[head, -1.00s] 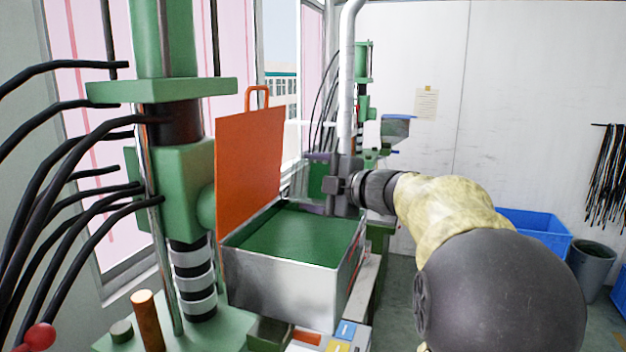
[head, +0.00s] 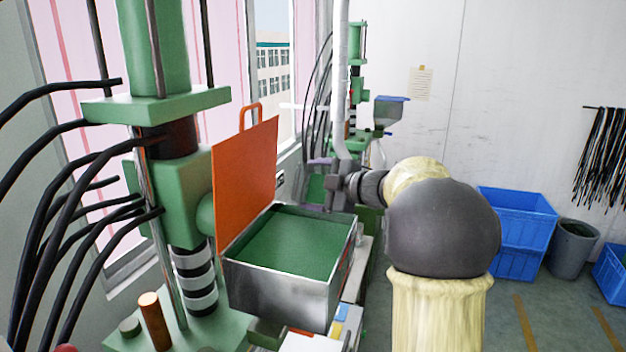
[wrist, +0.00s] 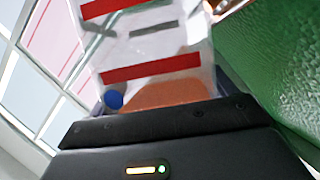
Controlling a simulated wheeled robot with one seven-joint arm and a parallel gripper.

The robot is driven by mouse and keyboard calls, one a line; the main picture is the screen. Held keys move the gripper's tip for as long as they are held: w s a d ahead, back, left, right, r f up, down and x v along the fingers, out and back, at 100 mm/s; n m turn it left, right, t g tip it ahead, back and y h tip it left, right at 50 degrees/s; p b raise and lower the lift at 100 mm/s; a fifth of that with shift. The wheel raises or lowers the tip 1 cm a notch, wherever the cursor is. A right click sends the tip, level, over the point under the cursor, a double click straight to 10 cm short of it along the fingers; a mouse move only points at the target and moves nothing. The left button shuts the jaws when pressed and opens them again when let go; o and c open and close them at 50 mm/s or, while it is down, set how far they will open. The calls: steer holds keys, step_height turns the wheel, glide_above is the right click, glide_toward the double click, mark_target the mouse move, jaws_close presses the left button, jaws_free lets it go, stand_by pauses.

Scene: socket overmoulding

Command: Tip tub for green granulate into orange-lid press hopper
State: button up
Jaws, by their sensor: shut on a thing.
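The press hopper (head: 290,302) is a metal box with its orange lid (head: 245,180) standing open. Green granulate (head: 290,245) covers its inside. My gripper (head: 334,190) is at the hopper's far right edge in the head view. It is shut on the tub, which shows in the wrist view as a pale, see-through body (wrist: 150,48) with red bands and a blue dot. An orange-brown patch shows low on it. In the head view the tub is mostly hidden; I cannot tell its tilt or contents. A rough green surface (wrist: 275,60) fills the wrist view's right side.
The green press column (head: 170,190) with black hoses stands left of the hopper. A second press (head: 357,90) with a grey hopper is farther back. Blue crates (head: 515,220) and a grey bin (head: 573,250) stand on the floor at right.

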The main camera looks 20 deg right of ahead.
mark_target(324, 172)
steer(key=shift+w+d+f+m+g, duration=0.25)
steer(key=shift+w+d+m+g, duration=0.15)
steer(key=shift+w+m, duration=0.15)
steer(key=shift+w+d+f+m+g, duration=0.2)
steer(key=shift+w+d+m+g, duration=0.1)
steer(key=shift+w+d+m, duration=0.25)
steer(key=shift+s+a, duration=0.1)
steer(key=shift+a, duration=0.1)
steer(key=w+m+g, duration=0.1)
steer(key=w+d+m+g, duration=0.1)
steer(key=m, duration=0.1)
steer(key=shift+d+r+y, duration=0.25)
steer(key=shift+r+y, duration=0.05)
steer(key=shift+y, duration=0.1)
steer(key=shift+w+d+r+m+g+y, duration=0.15)
steer(key=shift+w+d+m+g+y, duration=0.2)
steer(key=shift+m, duration=0.3)
steer(key=shift+w+d+r+m+g+y, duration=0.15)
steer(key=shift+w+d+m+g, duration=0.15)
steer(key=shift+w+m+g, duration=0.25)
